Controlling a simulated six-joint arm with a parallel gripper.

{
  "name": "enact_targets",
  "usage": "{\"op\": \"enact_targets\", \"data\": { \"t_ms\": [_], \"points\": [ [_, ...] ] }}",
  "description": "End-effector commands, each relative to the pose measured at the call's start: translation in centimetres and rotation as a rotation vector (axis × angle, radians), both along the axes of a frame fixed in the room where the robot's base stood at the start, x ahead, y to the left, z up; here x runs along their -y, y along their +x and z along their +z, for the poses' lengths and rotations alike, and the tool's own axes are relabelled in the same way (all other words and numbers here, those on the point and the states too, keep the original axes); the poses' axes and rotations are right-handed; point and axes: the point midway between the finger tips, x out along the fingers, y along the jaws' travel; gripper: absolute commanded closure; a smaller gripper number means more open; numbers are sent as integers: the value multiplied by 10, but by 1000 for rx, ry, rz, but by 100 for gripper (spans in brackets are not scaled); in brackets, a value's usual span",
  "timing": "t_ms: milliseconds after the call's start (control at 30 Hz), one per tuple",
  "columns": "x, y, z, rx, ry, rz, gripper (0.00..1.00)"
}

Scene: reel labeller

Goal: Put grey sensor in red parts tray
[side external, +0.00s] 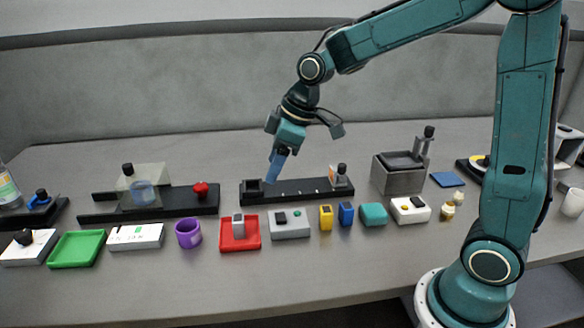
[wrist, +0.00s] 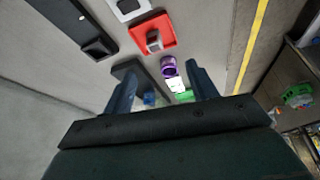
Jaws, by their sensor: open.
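The grey sensor (side external: 238,226), a small upright block, stands inside the red parts tray (side external: 252,245), on the front part of the table. In the wrist view the sensor (wrist: 154,42) also sits within the walls of the red tray (wrist: 137,32). My gripper (side external: 272,180) is above the black rail, behind and to the right of the tray, apart from the sensor. In the wrist view its two fingers (wrist: 163,82) are spread with nothing held between them.
A purple cup (side external: 188,233) stands left of the tray and a grey switch box (side external: 289,224) right of it. The long black rail (side external: 300,191) lies behind. The table's front strip is clear.

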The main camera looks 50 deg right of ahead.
Motion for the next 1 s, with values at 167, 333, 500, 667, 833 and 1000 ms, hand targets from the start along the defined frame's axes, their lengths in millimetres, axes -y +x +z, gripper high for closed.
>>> {"op": "enact_targets", "data": {
  "t_ms": [167,333,500,667,833,1000],
  "points": [
    [2,-40,29,18,-8,-99,42],
    [5,-79,47,30,-8,-196,42],
    [9,-118,59,46,-2,-296,42],
    [13,-155,64,64,12,-391,42],
    [18,-192,64,82,32,-490,42],
    [22,-218,61,94,51,-568,42]
  ]
}}
